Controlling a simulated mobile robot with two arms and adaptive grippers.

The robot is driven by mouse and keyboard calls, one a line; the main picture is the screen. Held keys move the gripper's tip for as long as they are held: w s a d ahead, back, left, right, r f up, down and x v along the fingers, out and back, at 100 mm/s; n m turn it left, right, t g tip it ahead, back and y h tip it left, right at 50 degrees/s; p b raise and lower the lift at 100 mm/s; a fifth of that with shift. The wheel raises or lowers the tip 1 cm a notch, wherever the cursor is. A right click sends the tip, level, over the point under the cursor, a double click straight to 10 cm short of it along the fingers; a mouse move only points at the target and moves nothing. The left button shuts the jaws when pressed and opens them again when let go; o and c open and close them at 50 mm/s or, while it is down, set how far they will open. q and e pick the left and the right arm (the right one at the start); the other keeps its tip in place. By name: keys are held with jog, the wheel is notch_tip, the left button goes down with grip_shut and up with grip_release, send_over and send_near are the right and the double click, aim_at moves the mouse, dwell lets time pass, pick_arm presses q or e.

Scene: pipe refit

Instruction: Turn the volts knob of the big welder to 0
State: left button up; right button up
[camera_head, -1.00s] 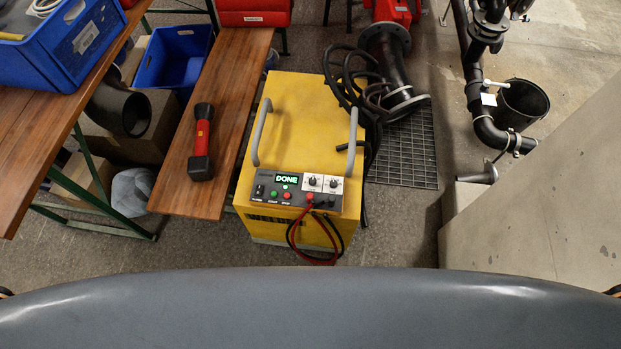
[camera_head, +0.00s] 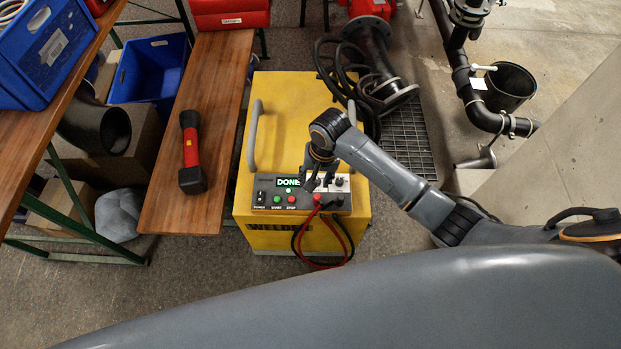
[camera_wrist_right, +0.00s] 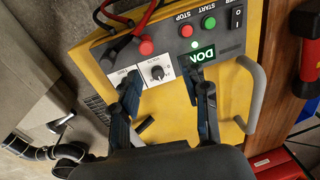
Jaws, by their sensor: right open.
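The big welder (camera_head: 292,110) is yellow, with a grey control panel at its front edge. Its green display (camera_wrist_right: 202,55) reads DONE. I cannot read which label says volts. My right gripper (camera_wrist_right: 161,76) is open above the panel, its fingers on either side of the first knob, apparently not touching it. In the head view my right gripper (camera_head: 317,181) hides part of the knobs. My left gripper is out of view.
Grey handles (camera_head: 253,135) rise from the welder's top. A bench with a red and black flashlight (camera_head: 191,152) stands close on the left. A concrete block is on the right.

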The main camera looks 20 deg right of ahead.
notch_tip(320, 180, up, 4)
jog(key=m+h, duration=0.1)
jog(key=m, duration=0.1)
send_over(317, 180)
jog(key=shift+g, duration=0.3)
notch_tip(317, 180, down, 13)
jog(key=b, duration=0.3)
jog(key=shift+f, duration=0.2)
jog(key=shift+c, duration=0.4)
grip_shut()
